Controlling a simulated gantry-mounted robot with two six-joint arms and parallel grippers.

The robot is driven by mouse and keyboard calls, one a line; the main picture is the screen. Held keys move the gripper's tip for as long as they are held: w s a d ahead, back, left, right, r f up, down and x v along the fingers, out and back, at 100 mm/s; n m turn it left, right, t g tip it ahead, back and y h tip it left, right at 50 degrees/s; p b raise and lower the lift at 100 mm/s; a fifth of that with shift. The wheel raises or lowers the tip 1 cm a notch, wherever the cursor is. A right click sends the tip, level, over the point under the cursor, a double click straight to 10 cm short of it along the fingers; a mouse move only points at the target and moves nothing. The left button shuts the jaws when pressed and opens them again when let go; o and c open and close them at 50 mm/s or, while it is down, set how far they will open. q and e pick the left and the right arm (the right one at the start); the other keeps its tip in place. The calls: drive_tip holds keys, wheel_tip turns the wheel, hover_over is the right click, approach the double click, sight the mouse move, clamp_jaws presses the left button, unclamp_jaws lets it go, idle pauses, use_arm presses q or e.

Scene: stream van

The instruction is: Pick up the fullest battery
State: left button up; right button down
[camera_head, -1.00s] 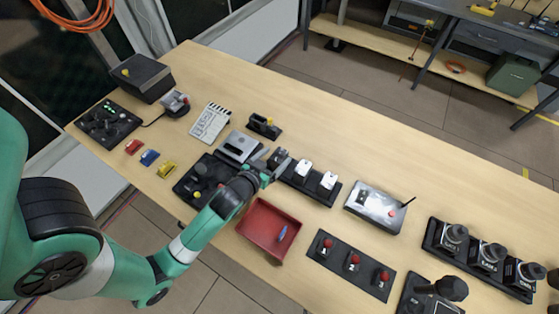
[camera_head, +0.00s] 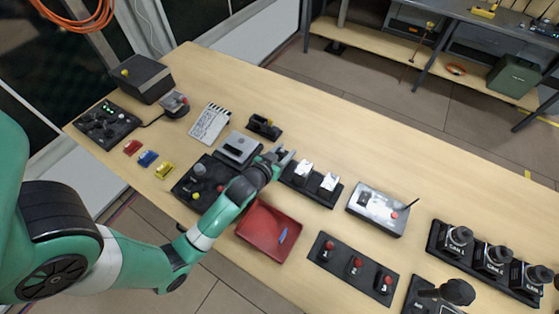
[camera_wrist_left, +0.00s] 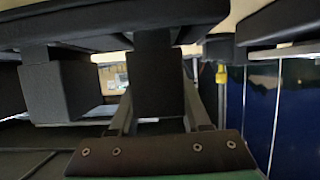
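A black rack (camera_head: 314,192) stands near the middle of the table and holds white-topped blocks, seemingly the batteries. One white-topped block (camera_head: 304,171) and another (camera_head: 329,182) show clearly. Their charge marks are too small to read. My left gripper (camera_head: 284,157) is low at the rack's left end and hides what is there. In the left wrist view a black block (camera_wrist_left: 156,85) lies between my left gripper's two fingers (camera_wrist_left: 158,110). Whether they press on it I cannot tell. A second dark block (camera_wrist_left: 60,90) is beside it. My right gripper is out of view.
A red tray (camera_head: 264,240) and a panel of red-knobbed levers (camera_head: 338,272) lie in front of the rack. A silver box (camera_head: 377,207) stands to its right, a small black holder (camera_head: 264,126) behind left. Bare tabletop lies behind the rack.

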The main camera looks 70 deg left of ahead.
use_arm(q)
clamp_jaws()
drive_tip(key=shift+r, duration=0.1)
drive_tip(key=shift+r, duration=0.2)
drive_tip(key=r, duration=0.1)
drive_tip(key=r+p, duration=0.2)
drive_tip(key=r, duration=0.1)
drive_tip(key=shift+s+d, duration=0.1)
drive_tip(key=shift+d, duration=0.2)
drive_tip(key=d+r, duration=0.1)
drive_tip(key=s+d+r+p, duration=0.1)
drive_tip(key=r, duration=0.1)
drive_tip(key=s+d+r+p, duration=0.1)
drive_tip(key=shift+s+d+r, duration=0.15)
drive_tip(key=shift+d+r, duration=0.05)
drive_tip(key=shift+r, duration=0.2)
drive_tip(key=s+d+r+p, duration=0.3)
drive_tip(key=s+d+p, duration=0.2)
drive_tip(key=d+p, duration=0.2)
drive_tip(key=shift+s+d+r, duration=0.2)
drive_tip(key=shift+d+r, duration=0.05)
drive_tip(key=shift+r, duration=0.05)
